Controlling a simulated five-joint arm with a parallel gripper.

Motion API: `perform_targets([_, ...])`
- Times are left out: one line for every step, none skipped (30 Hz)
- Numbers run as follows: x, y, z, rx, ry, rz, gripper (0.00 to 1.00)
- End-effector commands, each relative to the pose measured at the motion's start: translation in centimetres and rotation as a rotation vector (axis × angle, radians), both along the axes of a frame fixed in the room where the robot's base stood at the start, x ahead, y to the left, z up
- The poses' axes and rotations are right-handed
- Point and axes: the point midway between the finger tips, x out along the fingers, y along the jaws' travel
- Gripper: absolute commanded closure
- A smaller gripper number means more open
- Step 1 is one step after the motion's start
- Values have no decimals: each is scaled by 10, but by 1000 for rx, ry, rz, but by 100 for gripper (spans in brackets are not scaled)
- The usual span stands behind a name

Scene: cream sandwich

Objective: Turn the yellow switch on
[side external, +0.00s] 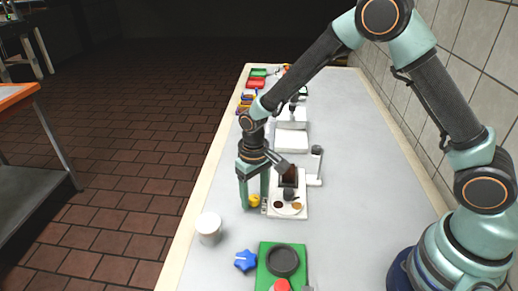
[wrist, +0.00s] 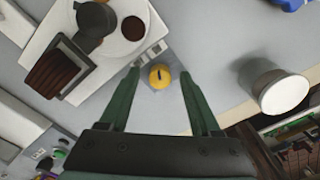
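The yellow switch (wrist: 160,76) is a small round knob with a dark slot-like mark, on a pale base on the counter in the wrist view. It also shows in the side view (side external: 254,201), low between the fingers. My gripper (wrist: 158,75) is open, its two green fingers apart on either side of the knob. In the side view my gripper (side external: 254,205) points down over the knob. I cannot tell whether either finger touches it.
A white machine with a round tray (side external: 290,208) and dark-handled part stands just right of my gripper. Counter space right of the machine is clear.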

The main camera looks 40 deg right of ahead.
Motion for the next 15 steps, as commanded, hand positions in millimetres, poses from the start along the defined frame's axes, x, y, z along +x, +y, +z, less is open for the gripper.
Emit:
perform_targets([0,0,0,0,0,0,36])
perform_targets([0,0,0,0,0,0,36])
perform_targets([0,0,0,0,0,0,36])
perform_targets([0,0,1,0,-1,1,36])
perform_targets([0,0,3,0,-1,1,36])
perform_targets([1,0,6,1,-2,1,36])
perform_targets([1,0,9,1,-3,1,36])
perform_targets([1,0,13,1,-4,1,36])
perform_targets([1,0,19,1,-4,1,36])
perform_targets([1,0,24,1,-5,1,36])
perform_targets([1,0,30,1,-5,1,36])
perform_targets([2,0,38,1,-7,1,36])
perform_targets([1,0,44,1,-5,1,36])
perform_targets([1,0,51,2,-7,0,36])
perform_targets([1,0,60,1,-6,0,36])
